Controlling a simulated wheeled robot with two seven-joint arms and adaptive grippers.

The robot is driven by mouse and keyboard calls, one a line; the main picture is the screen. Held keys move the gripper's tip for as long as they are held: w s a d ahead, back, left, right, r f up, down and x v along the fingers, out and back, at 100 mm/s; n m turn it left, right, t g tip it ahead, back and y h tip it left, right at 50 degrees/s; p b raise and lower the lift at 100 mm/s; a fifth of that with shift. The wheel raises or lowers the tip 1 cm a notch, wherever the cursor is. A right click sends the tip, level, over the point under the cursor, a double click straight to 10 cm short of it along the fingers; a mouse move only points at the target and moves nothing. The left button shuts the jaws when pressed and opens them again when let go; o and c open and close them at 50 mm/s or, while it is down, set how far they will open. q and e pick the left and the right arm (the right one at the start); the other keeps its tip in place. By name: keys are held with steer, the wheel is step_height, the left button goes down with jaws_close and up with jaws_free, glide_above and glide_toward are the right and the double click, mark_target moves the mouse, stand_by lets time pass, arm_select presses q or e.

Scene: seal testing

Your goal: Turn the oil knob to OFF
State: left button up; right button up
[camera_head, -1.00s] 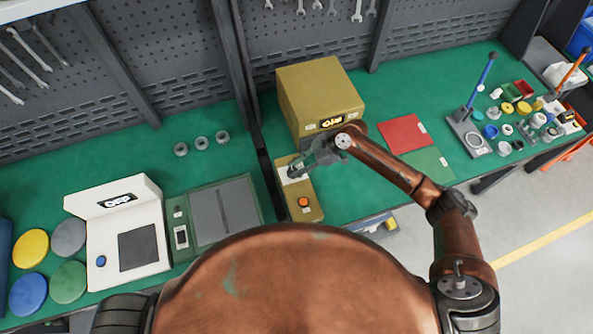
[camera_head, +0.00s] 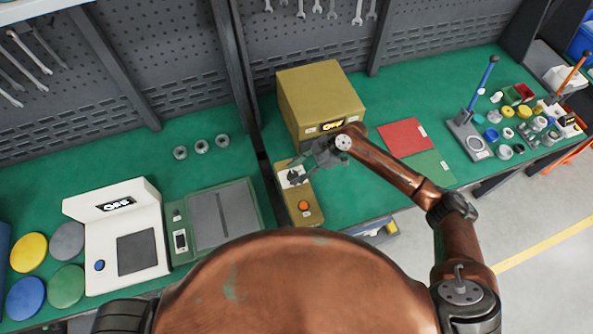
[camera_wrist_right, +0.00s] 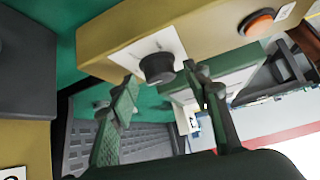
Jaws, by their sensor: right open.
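The oil knob (camera_wrist_right: 157,67) is a dark round knob on a white plate (camera_wrist_right: 140,48), set on a yellow control box (camera_wrist_right: 205,22). In the head view the yellow control box (camera_head: 312,213) stands in front of a larger yellow machine (camera_head: 315,95) whose display (camera_head: 333,125) appears to read OFF. My right gripper (camera_head: 297,178) is over the white plate. In the right wrist view its green-padded fingers (camera_wrist_right: 160,84) are open, one to each side of the knob, with visible gaps. The knob's pointer direction cannot be made out. My left gripper is out of view.
An orange button (camera_head: 303,206) is on the near end of the control box. A white machine (camera_head: 132,190) and a green device (camera_head: 215,205) stand to the left. Red (camera_head: 405,137) and green (camera_head: 425,168) mats lie to the right. Small parts fill the far right.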

steer(key=shift+d+r, duration=0.15)
steer(key=v, duration=1.1)
steer(key=shift+d+r, duration=0.2)
steer(key=shift+d, duration=0.05)
